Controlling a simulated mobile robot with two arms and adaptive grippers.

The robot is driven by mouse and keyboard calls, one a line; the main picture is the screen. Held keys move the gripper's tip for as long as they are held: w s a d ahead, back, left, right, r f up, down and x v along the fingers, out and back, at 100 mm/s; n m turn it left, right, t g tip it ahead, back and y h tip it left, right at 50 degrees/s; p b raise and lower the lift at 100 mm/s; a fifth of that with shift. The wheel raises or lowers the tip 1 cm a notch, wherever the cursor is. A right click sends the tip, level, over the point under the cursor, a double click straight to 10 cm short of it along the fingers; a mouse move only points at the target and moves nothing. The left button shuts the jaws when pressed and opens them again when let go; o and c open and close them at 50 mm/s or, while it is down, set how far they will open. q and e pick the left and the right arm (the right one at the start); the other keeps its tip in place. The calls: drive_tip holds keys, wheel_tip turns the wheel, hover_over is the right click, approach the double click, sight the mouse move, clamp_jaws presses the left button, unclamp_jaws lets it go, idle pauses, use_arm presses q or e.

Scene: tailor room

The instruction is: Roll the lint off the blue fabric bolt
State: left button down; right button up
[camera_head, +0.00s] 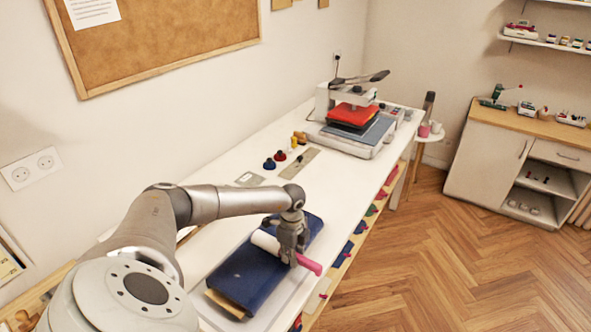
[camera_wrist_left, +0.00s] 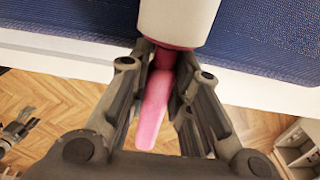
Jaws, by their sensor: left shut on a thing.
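The blue fabric bolt (camera_head: 251,275) lies lengthwise on the white table, with its near end showing a tan core. It also fills the top of the left wrist view (camera_wrist_left: 65,32). My left gripper (camera_head: 291,257) is above the bolt's right side, shut on the pink handle of the lint roller (camera_head: 309,264). The handle (camera_wrist_left: 152,112) shows between the fingers in the left wrist view. The roller's white head (camera_head: 265,241) points left over the bolt; whether it touches the fabric I cannot tell. Lint is too small to make out.
The white table (camera_head: 345,185) runs to the back. A heat press (camera_head: 352,120) stands at its far end. Small red and blue items (camera_head: 279,156) and a grey-beige strip (camera_head: 299,163) lie behind the bolt. Colourful items line the table's right edge. Open wooden floor lies right.

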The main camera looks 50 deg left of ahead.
sight(273, 291)
use_arm(q)
drive_tip(key=shift+s+d, duration=0.1)
drive_tip(key=shift+s, duration=0.45)
drive_tip(key=shift+s, duration=0.1)
drive_tip(key=shift+s+d, duration=0.2)
drive_tip(key=shift+s, duration=0.5)
drive_tip(key=shift+s+d, duration=0.2)
drive_tip(key=shift+s, duration=0.45)
drive_tip(key=shift+s, duration=0.1)
drive_tip(key=shift+s+d, duration=0.2)
drive_tip(key=shift+s, duration=0.5)
drive_tip(key=shift+s+d, duration=0.15)
drive_tip(key=shift+s, duration=0.5)
drive_tip(key=shift+s+d, duration=0.2)
drive_tip(key=shift+s, duration=0.55)
drive_tip(key=shift+s+d, duration=0.15)
drive_tip(key=shift+s, duration=0.55)
drive_tip(key=shift+s+d, duration=0.2)
drive_tip(key=shift+s, duration=0.55)
drive_tip(key=shift+s+d, duration=0.2)
drive_tip(key=shift+s, duration=0.55)
